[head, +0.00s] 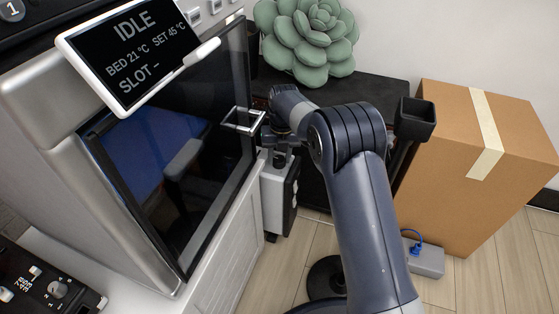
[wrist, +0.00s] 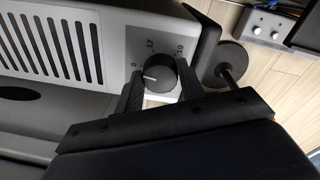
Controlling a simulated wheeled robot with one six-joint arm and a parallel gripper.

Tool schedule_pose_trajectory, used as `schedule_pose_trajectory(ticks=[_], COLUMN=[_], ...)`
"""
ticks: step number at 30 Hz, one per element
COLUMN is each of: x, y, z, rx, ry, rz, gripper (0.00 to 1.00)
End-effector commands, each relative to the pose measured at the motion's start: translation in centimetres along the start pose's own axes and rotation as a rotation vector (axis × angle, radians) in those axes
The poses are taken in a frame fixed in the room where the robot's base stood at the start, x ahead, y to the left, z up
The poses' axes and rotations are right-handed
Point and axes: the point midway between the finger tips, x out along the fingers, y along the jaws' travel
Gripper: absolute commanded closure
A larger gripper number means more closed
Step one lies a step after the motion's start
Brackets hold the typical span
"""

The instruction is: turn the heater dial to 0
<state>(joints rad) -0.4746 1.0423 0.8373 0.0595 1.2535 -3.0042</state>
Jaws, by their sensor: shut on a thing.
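The heater (head: 276,204) is a pale box with a dark side, standing on the floor beside the large machine in the head view. In the wrist view its light grey panel carries a round black dial (wrist: 158,74) with a white pointer line. The pointer faces left, close to the printed 0; I cannot tell if it lines up exactly. Other numbers sit above the dial. My gripper (wrist: 161,72) is shut on the dial, one dark finger on each side.
The machine's dark glass door (head: 180,160), with a protruding handle (head: 243,121), stands close left of my arm. A cardboard box (head: 490,150) is at the right. A grey box with a blue cable (head: 426,260) lies on the floor. A plant (head: 308,40) stands behind.

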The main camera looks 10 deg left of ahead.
Motion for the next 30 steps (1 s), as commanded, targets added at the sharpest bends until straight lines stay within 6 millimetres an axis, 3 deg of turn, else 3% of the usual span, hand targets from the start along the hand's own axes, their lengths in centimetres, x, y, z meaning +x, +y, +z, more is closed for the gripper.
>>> schedule_pose_trajectory(ticks=[14, 15, 23, 30], x=[-0.05, -0.05, -0.04, -0.14], y=[0.03, 0.03, 0.03, 0.02], z=[0.02, 0.02, 0.01, 0.01], rx=[-0.007, -0.007, -0.007, -0.006], ry=[0.0, 0.0, 0.0, 0.0], rz=[0.0, 0.0, 0.0, 0.0], gripper=[0.86, 0.62, 0.42, 0.42])
